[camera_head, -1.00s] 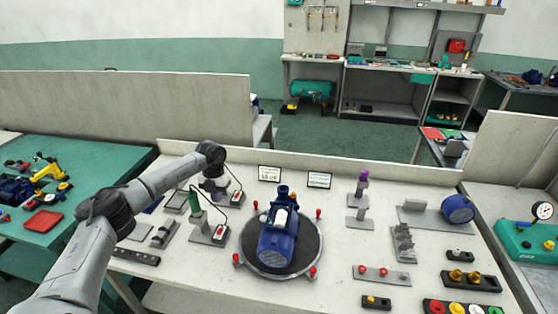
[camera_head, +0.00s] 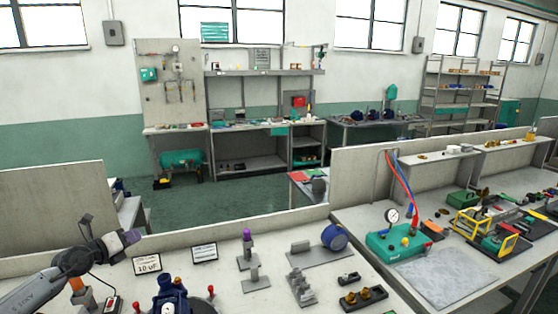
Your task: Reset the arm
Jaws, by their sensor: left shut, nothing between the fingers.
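My left arm comes in at the bottom left corner. Its dark left gripper (camera_head: 128,238) is shut and empty, raised above the left part of the pump bench and pointing right. Its tip looks purplish and its fingers are small. The blue pump (camera_head: 172,296) stands on the bench right of and below the gripper, apart from it; its lower part is cut off by the bottom edge. A red knob (camera_head: 211,290) shows beside it. My right gripper is out of view.
A purple-topped post (camera_head: 247,238), a grey toothed block (camera_head: 300,287) and a blue cylinder (camera_head: 334,237) stand to the right. A teal gauge unit (camera_head: 395,243) sits on the right bench.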

